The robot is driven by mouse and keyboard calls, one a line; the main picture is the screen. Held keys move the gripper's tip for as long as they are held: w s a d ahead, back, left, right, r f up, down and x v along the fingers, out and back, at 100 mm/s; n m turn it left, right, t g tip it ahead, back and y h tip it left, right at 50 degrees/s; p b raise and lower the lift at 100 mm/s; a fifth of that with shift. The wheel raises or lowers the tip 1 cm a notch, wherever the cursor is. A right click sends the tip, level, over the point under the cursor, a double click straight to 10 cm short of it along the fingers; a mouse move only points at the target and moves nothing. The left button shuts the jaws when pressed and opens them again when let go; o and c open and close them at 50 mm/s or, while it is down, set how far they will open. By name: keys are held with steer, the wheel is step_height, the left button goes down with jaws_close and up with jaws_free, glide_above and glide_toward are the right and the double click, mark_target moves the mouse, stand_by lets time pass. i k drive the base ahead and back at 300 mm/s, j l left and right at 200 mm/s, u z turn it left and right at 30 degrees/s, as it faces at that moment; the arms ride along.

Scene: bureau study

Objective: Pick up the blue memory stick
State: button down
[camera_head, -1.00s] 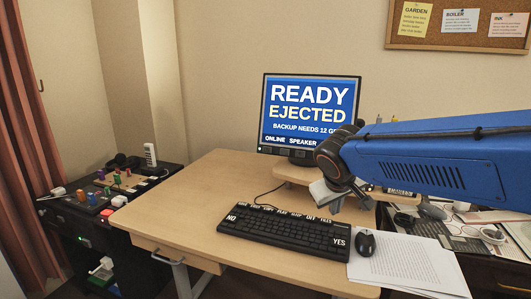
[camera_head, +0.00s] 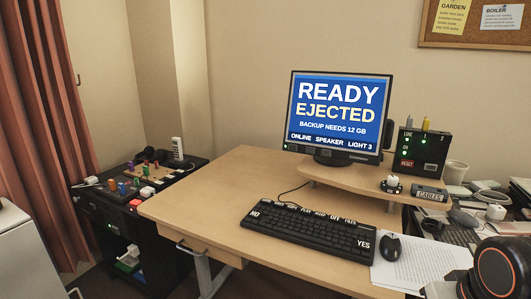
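Several small coloured sticks stand on a board (camera_head: 150,178) on top of the dark cabinet at the left. One of them looks like the blue memory stick (camera_head: 122,188), beside an orange one; at this size I cannot be sure of it. My gripper (camera_head: 438,289) is only partly in view at the bottom right, over the papers by the desk's front edge. It is far from the sticks, with the whole desk between.
A wooden desk (camera_head: 215,205) carries a keyboard (camera_head: 312,230), a mouse (camera_head: 391,247) and a monitor (camera_head: 336,115) reading READY EJECTED. A small black box (camera_head: 422,152) with green lights stands on the riser. A pale cabinet (camera_head: 25,255) is at the left edge. Floor shows before the desk.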

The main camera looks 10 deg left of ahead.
mark_target(121, 187)
steer(key=u, duration=1.45)
